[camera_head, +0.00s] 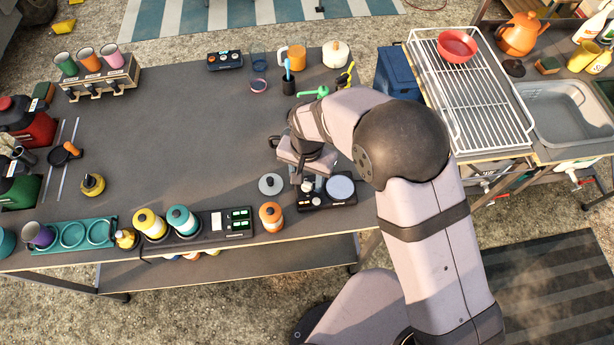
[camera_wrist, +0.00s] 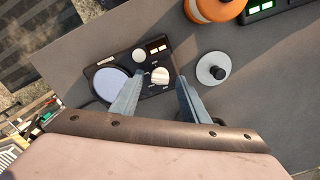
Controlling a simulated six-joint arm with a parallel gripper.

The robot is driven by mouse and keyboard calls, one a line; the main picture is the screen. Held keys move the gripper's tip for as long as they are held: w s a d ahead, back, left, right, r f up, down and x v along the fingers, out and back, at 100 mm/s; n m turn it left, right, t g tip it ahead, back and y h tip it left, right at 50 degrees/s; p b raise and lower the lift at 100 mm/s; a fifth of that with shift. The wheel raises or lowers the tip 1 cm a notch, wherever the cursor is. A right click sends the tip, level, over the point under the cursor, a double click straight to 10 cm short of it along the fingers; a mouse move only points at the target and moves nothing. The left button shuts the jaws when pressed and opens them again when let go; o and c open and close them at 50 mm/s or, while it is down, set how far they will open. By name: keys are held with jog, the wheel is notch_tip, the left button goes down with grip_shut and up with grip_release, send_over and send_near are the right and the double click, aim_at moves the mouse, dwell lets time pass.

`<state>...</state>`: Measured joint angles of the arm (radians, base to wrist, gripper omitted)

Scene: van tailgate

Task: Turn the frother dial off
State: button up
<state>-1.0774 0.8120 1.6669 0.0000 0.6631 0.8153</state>
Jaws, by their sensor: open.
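A black frother base (camera_head: 344,204) sits near the table's front edge, with a pale round plate (camera_head: 340,187) on its right. It also shows in the wrist view (camera_wrist: 150,92), with the pale plate at the left, a small lit display (camera_wrist: 158,47), a white round knob (camera_wrist: 139,55) and a cream dial (camera_wrist: 160,75) with small marks beside it. My gripper (camera_wrist: 160,79) is open, its two grey fingers pointing at the base, with the cream dial between the tips in the picture. I cannot tell their height above it. In the head view my gripper (camera_head: 302,178) partly hides the base.
A grey disc lid with a black knob (camera_head: 271,184) lies just left of the base; an orange jar (camera_head: 271,215) stands in front of it. A black unit with green displays (camera_head: 238,221) is further left. Cups and tools stand behind my arm. The table's middle is clear.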

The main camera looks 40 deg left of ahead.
jog(key=shift+f, duration=0.1)
grip_shut()
